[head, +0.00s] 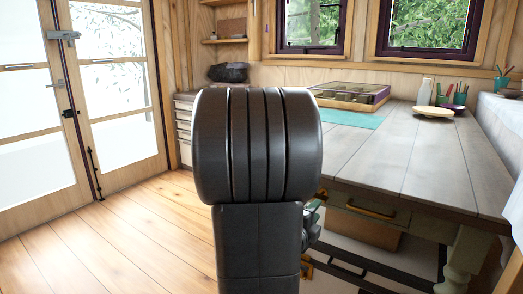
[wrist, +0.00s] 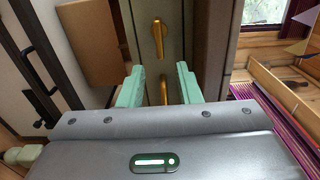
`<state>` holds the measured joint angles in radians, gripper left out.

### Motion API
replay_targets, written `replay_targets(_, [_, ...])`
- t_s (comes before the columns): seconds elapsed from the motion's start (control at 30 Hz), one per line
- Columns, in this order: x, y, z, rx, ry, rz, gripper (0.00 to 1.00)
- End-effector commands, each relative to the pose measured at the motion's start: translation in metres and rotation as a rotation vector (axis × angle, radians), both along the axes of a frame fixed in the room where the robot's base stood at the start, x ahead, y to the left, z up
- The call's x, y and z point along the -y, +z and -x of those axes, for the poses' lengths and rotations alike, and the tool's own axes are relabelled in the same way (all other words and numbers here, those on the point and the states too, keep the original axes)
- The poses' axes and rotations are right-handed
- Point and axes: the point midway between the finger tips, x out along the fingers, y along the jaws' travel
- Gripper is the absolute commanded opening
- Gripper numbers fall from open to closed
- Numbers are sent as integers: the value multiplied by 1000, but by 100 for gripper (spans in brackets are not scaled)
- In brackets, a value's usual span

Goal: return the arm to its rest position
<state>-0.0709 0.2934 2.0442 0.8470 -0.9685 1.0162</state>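In the head view my black arm link (head: 258,150) fills the middle and hides most of what lies behind it. My gripper shows in the wrist view (wrist: 159,86), with two pale green fingers well apart. It is open, with nothing visibly clamped in it. Gold-coloured metal parts (wrist: 158,38) show beyond and between the fingers. I cannot tell how far the fingers are from them. In the head view, a gold handle (head: 371,211) is on the drawer front under the grey table, just right of my arm.
The grey plank table (head: 390,150) stands close at the right, bearing a wooden box (head: 348,97), a teal mat (head: 345,118), a cream bottle (head: 425,92) and cups of pencils. A cardboard box (head: 360,233) sits beneath. The wooden floor (head: 110,240) at the left is clear, before glazed doors.

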Motion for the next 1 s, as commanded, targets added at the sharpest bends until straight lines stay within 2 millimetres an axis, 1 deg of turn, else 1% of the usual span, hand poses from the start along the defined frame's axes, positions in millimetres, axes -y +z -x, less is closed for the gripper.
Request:
replay_targets(0.03, [7, -2, -8, 0, -5, -1, 31])
replay_targets(0.3, [38, -2, -53, 1, -3, 1, 31])
replay_targets(0.4, [46, 0, -66, -8, -1, 14, 31])
replay_targets(1.0, [41, 11, -65, -268, 1, 397, 31])
